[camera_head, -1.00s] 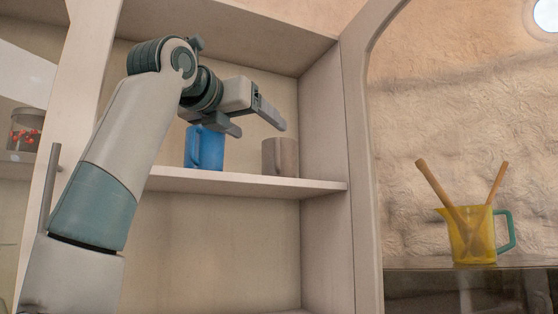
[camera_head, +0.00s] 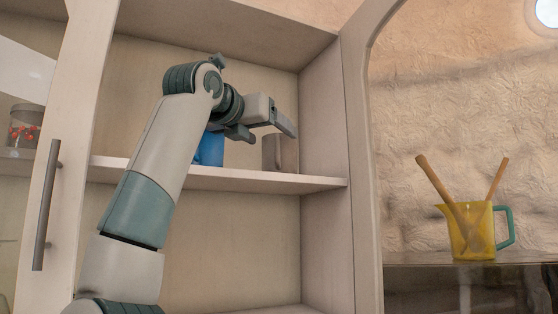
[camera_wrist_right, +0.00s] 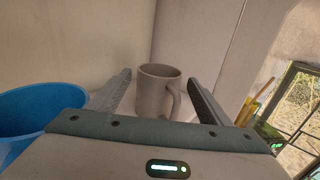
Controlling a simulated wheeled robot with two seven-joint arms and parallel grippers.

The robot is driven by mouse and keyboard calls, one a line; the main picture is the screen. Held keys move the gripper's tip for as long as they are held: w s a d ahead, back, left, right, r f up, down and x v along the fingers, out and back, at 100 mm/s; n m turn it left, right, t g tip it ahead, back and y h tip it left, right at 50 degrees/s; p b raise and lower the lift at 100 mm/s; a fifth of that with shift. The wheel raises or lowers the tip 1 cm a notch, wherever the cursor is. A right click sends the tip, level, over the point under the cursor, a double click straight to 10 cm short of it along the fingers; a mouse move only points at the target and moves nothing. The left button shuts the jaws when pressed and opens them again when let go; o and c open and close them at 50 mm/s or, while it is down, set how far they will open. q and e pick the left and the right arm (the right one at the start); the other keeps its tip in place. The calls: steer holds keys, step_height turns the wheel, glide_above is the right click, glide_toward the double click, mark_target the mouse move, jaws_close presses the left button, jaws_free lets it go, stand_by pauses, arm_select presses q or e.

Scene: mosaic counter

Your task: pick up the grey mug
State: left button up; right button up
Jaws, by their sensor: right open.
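The grey mug (camera_head: 282,154) stands upright on the cabinet shelf, near the right side wall. The jaws hold nothing. I cannot tell exactly how far the fingertips are from the mug. My left gripper is not in view.
A blue mug (camera_head: 209,150) stands on the same shelf (camera_head: 240,180), left of the grey mug and close to my right gripper; my arm partly hides it. The cabinet side wall (camera_head: 318,130) is close on the right. A yellow jug (camera_head: 472,232) with wooden utensils stands farther right.

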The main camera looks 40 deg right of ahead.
steer(key=shift+x, duration=1.4)
steer(key=shift+a, duration=0.1)
steer(key=shift+s+a, duration=0.1)
steer(key=c, duration=1)
